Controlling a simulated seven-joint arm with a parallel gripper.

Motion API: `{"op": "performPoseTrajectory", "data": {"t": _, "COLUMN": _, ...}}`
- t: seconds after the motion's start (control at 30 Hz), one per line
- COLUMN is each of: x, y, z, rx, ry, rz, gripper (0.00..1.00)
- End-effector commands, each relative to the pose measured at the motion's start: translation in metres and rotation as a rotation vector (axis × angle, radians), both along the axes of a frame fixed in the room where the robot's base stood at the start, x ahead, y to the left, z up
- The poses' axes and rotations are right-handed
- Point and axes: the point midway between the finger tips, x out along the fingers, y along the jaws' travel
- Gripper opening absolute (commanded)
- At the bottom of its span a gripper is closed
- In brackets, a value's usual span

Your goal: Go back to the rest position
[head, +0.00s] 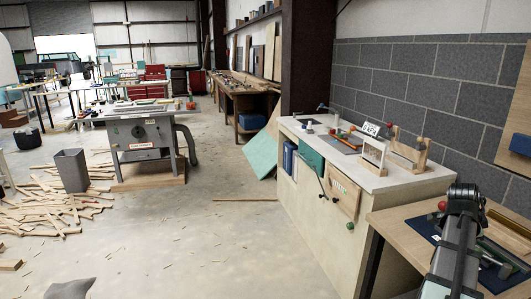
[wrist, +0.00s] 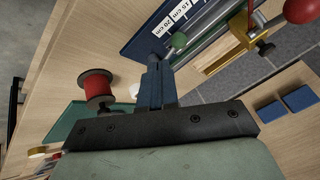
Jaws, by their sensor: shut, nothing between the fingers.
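My gripper (wrist: 155,68) shows in the wrist view with its two narrow dark fingers together and nothing between them. The fingers point toward the light wooden table (wrist: 75,50), over the edge of a blue mat (wrist: 142,42) with white length labels. A green rod (wrist: 178,41) is close beside the fingertips. A red spool (wrist: 97,84) stands to their left. In the head view my arm reaches over the wooden table (head: 411,219) at the lower right, and the fingers cannot be made out there.
A red ball (wrist: 301,9) and a yellow clamp-like part (wrist: 242,28) are at the wrist view's upper right. Two blue blocks (wrist: 271,112) are at its right. In the head view, a white-topped bench (head: 375,180) stands left of the table. Open concrete floor (head: 235,245) lies further left.

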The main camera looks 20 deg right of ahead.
Motion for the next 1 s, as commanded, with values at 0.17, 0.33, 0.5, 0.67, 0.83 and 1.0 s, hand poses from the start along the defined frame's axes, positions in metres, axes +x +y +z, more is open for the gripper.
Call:
{"op": "performPoseTrajectory", "data": {"t": 0.17, "x": 0.006, "y": 0.0, "z": 0.001, "rx": -0.019, "ry": 0.141, "rz": 0.26, "gripper": 0.0}}
{"op": "performPoseTrajectory", "data": {"t": 0.33, "x": 0.011, "y": 0.005, "z": -0.001, "rx": -0.039, "ry": 0.239, "rz": 0.486, "gripper": 0.0}}
{"op": "performPoseTrajectory", "data": {"t": 0.5, "x": 0.014, "y": 0.016, "z": -0.007, "rx": -0.059, "ry": 0.312, "rz": 0.676, "gripper": 0.0}}
{"op": "performPoseTrajectory", "data": {"t": 0.67, "x": 0.015, "y": 0.028, "z": -0.046, "rx": -0.035, "ry": 0.372, "rz": 0.836, "gripper": 0.0}}
{"op": "performPoseTrajectory", "data": {"t": 0.83, "x": 0.022, "y": 0.047, "z": -0.092, "rx": 0.007, "ry": 0.409, "rz": 0.959, "gripper": 0.0}}
{"op": "performPoseTrajectory", "data": {"t": 1.0, "x": 0.032, "y": 0.074, "z": -0.143, "rx": 0.059, "ry": 0.433, "rz": 1.074, "gripper": 0.0}}
